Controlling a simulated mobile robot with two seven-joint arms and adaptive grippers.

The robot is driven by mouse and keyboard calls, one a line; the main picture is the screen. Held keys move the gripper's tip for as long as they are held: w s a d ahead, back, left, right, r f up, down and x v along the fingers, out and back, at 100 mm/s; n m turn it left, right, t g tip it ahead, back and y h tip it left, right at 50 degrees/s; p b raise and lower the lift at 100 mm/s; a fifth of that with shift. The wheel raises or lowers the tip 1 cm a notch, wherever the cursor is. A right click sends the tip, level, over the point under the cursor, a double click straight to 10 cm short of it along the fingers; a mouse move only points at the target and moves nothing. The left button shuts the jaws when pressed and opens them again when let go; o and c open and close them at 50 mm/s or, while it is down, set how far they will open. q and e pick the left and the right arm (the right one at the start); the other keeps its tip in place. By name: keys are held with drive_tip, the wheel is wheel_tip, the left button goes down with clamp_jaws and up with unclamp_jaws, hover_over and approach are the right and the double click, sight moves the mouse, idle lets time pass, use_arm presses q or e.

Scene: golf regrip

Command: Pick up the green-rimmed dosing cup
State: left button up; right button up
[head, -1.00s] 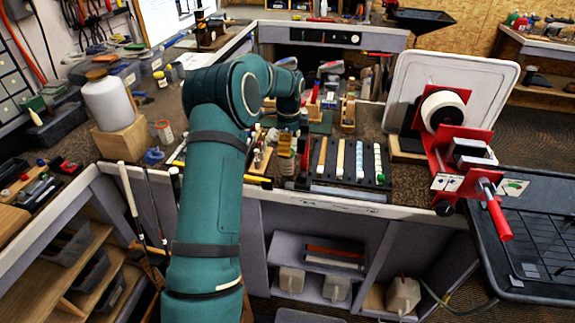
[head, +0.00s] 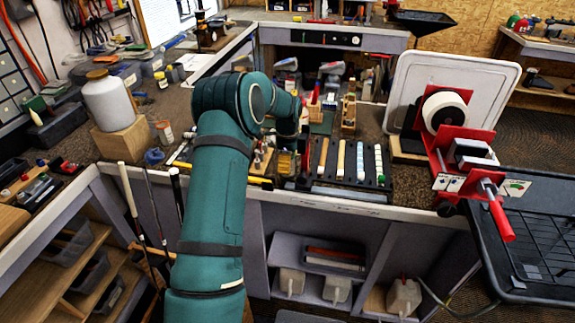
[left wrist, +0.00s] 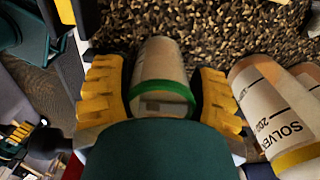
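The green-rimmed dosing cup (left wrist: 160,72) is a pale translucent cup in the middle of the left wrist view. Its green rim faces the camera. My left gripper (left wrist: 162,97) has yellow ribbed fingers, one on each side of the cup. Narrow dark gaps show between the fingers and the cup wall, so the gripper looks open around it. In the head view the green-rimmed cup cannot be made out, and my teal left arm hides most of the gripper. My right gripper is in neither view.
A yellow-rimmed cup with printed marks (left wrist: 283,112) stands close beside the right finger. A red clamp machine (head: 462,155) is farther right. A white bottle (head: 107,102) on a wooden block stands left.

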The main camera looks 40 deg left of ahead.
use_arm(q)
drive_tip(key=c, duration=0.6)
wheel_tip(320, 180, up, 10)
drive_tip(key=shift+r+p, duration=0.1)
drive_tip(key=shift+p, duration=0.3)
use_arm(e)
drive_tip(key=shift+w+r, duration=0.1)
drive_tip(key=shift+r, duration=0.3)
